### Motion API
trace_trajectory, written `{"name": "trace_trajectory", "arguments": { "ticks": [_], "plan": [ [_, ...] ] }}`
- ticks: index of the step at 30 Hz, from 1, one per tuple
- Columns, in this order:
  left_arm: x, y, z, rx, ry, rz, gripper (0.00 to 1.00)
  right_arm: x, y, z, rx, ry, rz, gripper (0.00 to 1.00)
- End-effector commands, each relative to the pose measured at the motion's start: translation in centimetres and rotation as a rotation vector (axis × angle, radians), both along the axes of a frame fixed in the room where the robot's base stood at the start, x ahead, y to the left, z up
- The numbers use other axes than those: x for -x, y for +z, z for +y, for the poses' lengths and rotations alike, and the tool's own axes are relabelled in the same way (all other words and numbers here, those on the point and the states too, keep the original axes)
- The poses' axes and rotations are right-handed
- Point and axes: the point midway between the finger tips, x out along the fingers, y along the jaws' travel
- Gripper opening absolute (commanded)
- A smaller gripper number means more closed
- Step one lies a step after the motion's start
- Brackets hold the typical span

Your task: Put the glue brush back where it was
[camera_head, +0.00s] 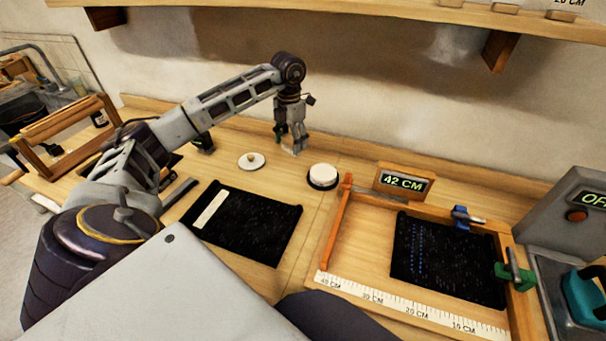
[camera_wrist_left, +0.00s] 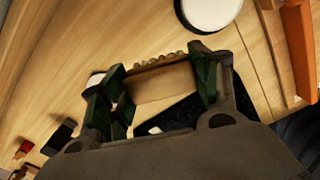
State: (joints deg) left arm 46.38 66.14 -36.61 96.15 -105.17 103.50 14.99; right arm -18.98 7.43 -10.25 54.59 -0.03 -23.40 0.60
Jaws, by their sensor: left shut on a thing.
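My left gripper (camera_head: 293,138) is above the back of the bench, near the wall, pointing down. In the left wrist view its green-padded fingers (camera_wrist_left: 160,95) are shut on a pale wooden piece with a bumpy far edge, which looks like the glue brush (camera_wrist_left: 160,82). In the head view the brush is mostly hidden by the fingers. A round white-topped pot with a black base (camera_head: 322,176) stands to the right of the gripper, apart from it; it also shows in the left wrist view (camera_wrist_left: 208,10). My right gripper is not in view.
A white knobbed lid (camera_head: 252,160) lies left of the pot. A black woven panel with a pale strip (camera_head: 280,232) is in front. A wooden frame (camera_head: 337,225) with a ruler holds another dark panel (camera_head: 440,275). A "42 CM" display (camera_head: 402,184) stands behind it.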

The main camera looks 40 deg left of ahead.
Motion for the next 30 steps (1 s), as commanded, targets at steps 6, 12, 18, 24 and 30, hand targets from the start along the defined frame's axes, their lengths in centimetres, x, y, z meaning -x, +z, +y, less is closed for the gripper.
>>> {"name": "trace_trajectory", "arguments": {
  "ticks": [6, 12, 18, 24, 30],
  "plan": [
    [-0.1, 0.1, 0.1, 0.001, 0.01, 0.0, 0.35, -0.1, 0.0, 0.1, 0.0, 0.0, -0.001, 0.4],
    [-0.1, 0.0, 0.0, 0.001, 0.009, 0.0, 0.35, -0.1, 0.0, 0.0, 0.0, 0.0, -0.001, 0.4],
    [-0.1, -1.4, 0.0, 0.0, 0.009, 0.001, 0.35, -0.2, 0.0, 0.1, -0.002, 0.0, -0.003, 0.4],
    [0.0, -4.2, 0.0, 0.001, 0.009, 0.002, 0.35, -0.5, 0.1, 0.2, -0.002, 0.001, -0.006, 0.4],
    [-0.1, -6.0, 0.0, 0.0, 0.008, 0.0, 0.35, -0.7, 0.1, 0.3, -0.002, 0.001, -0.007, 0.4]
  ]
}}
